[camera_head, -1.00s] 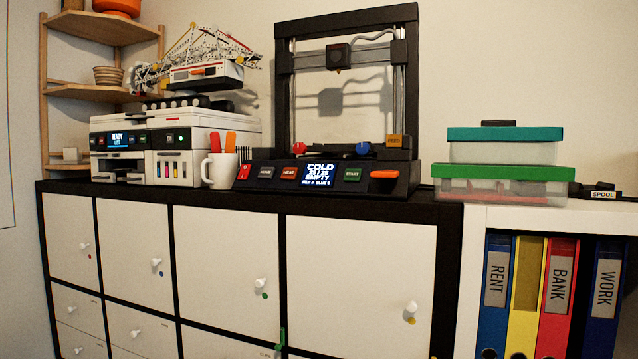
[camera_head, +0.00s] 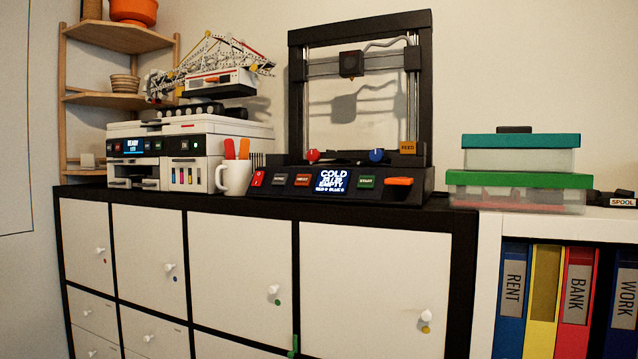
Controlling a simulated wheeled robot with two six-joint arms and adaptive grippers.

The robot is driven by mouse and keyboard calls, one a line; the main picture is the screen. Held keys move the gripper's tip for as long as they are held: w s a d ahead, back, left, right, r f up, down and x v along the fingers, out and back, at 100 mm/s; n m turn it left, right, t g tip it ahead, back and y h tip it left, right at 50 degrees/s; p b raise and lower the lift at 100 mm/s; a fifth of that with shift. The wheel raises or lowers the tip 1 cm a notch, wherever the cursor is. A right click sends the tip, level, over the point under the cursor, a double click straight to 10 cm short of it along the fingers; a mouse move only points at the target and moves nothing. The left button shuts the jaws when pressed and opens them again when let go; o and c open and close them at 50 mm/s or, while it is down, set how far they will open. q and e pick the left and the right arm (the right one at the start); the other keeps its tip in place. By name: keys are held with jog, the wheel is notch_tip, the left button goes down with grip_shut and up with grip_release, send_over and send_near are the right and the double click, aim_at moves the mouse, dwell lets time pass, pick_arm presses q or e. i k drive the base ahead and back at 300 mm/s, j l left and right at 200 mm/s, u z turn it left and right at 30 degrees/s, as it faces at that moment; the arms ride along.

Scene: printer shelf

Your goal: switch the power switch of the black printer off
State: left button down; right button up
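The black printer (camera_head: 432,182) is an open-frame 3D printer on top of the dark shelf unit, right of the middle. Its front panel has a lit screen (camera_head: 333,180) reading "COLD" and "EMPTY". A red power switch (camera_head: 257,179) sits at the panel's left end; its rocker position is too small to tell. Several buttons and an orange part (camera_head: 398,181) share the panel. Neither of my grippers is in view.
A white mug (camera_head: 235,178) with orange-handled tools stands just left of the switch. A white printer (camera_head: 185,150) with a crane model on top is further left. Lidded boxes (camera_head: 519,180) stand right. The shelf unit (camera_head: 468,245) has white doors below.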

aim_at(257, 181)
jog(key=i+j+u, duration=0.1)
jog(key=j+u, duration=0.25)
jog(key=i+j+u, duration=0.15)
jog(key=j+u, duration=0.15)
jog(key=i+j+u, duration=0.2)
jog(key=j+u, duration=0.15)
jog(key=j, duration=0.1)
